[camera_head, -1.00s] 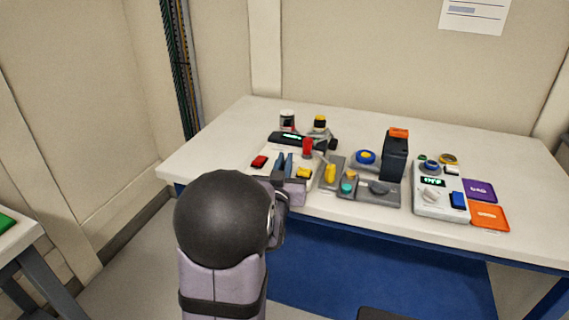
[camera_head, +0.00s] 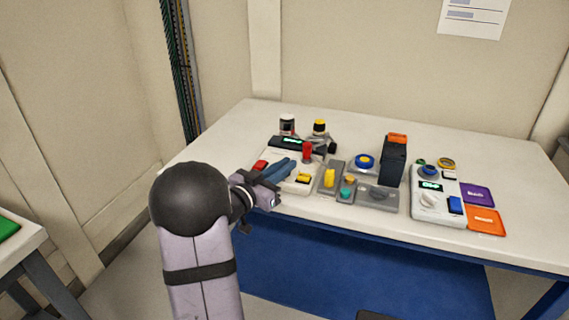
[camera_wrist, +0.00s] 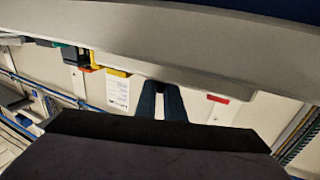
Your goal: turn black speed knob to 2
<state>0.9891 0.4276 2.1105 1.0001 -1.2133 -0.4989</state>
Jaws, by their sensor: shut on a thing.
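My gripper (camera_head: 284,168) is over the pale device (camera_head: 303,188) at the left of the table. Its two dark blue fingers are close together and reach across the device's face. They also show in the wrist view (camera_wrist: 162,98), with their tips at the grey-white edge. The black speed knob is not clearly visible; the fingers hide the place where they close. The device has a black display (camera_head: 288,141) with lit green characters, too small to read. A red button (camera_head: 260,165) and a yellow button (camera_head: 302,179) flank the fingers.
A red upright part (camera_head: 307,151) stands just beyond the fingers. The white table (camera_head: 217,130) is clear at back left.

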